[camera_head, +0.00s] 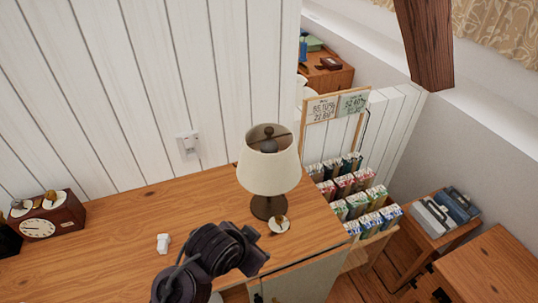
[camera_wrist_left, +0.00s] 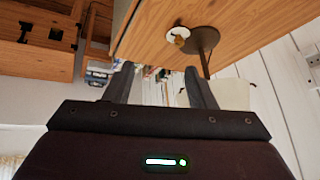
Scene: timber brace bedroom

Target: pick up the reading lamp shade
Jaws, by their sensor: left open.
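The reading lamp stands upright on the wooden desk, with a cream tapered shade (camera_head: 269,168) open at the top and a dark round base (camera_head: 268,207). My left gripper (camera_head: 262,238) is in front of and below the shade in the head view; its fingers are hard to make out there. In the left wrist view, which looks upside down, its two fingers (camera_wrist_left: 160,76) are open and apart with nothing held. The shade (camera_wrist_left: 232,94) shows there beyond and beside the right-hand finger, partly hidden by it. My right gripper is in neither view.
A small white disc with a brownish knob (camera_head: 279,225) lies by the lamp base. A white block (camera_head: 163,243) and a wooden clock (camera_head: 48,217) stand further left on the desk (camera_head: 120,225). A rack of colourful packets (camera_head: 356,190) is right of the lamp; the panelled wall is behind.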

